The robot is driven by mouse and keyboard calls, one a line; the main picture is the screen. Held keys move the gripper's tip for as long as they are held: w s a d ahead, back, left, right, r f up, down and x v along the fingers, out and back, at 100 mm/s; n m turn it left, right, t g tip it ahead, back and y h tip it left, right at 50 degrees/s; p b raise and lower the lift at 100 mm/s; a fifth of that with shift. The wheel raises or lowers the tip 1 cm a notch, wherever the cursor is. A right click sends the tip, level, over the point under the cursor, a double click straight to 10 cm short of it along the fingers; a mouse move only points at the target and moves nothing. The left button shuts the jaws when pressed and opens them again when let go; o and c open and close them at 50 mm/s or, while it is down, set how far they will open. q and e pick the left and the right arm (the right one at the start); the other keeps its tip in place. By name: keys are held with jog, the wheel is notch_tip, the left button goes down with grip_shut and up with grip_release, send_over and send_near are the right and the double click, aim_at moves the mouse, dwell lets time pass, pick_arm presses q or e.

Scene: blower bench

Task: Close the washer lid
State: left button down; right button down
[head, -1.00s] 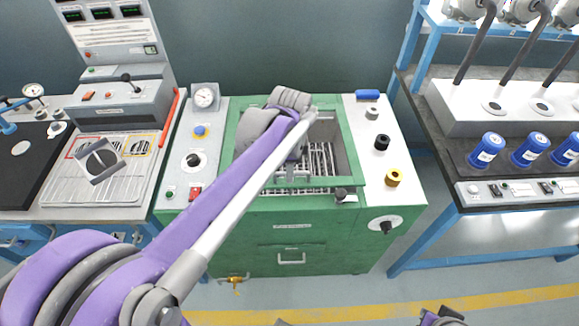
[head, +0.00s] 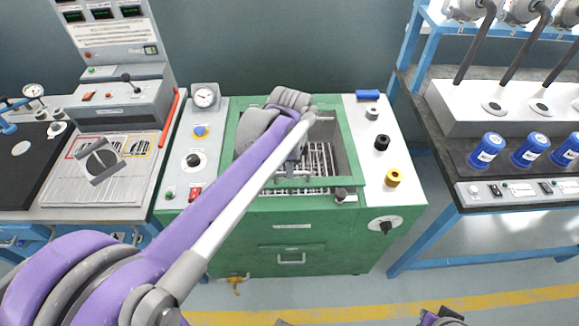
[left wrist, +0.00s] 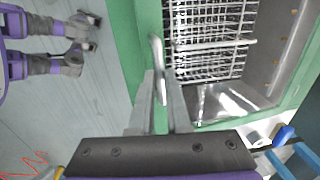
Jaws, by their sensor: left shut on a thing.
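The washer is a green cabinet (head: 295,235) with an open top in the head view. A wire basket (head: 322,160) shows inside; it also fills the upper middle of the left wrist view (left wrist: 205,50). My left gripper (head: 291,172) is over the front part of the opening, partly covered by my own arm. In the left wrist view my left gripper (left wrist: 161,88) is shut on a thin grey bar handle (left wrist: 156,48) beside the green rim (left wrist: 150,18). I cannot make out a separate lid panel; my arm hides part of the opening.
White side panels carry a gauge (head: 205,96), a yellow knob (head: 394,177) and several other knobs. A bench with blue canisters (head: 486,150) stands at the right, another bench (head: 90,190) at the left. A brass tap (head: 235,281) sticks out low in front.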

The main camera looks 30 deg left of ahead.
aim_at(290, 184)
dwell(0.8)
pick_arm(q)
jog(key=f, duration=0.1)
jog(key=f+b, duration=0.2)
jog(key=f, duration=0.1)
jog(key=shift+s+d+f, duration=0.1)
jog(key=shift+s+d, duration=0.15)
jog(key=shift+s, duration=0.15)
jog(key=c, duration=1.3)
grip_release()
jog(key=o, duration=0.4)
jog(key=shift+s, duration=0.1)
jog(key=shift+r, duration=0.3)
jog(key=r, duration=0.7)
jog(key=r+p, duration=0.1)
jog(key=r, duration=0.2)
jog(key=shift+s+d+r, duration=0.2)
jog(key=shift+s+d, duration=0.15)
jog(key=shift+s, duration=0.05)
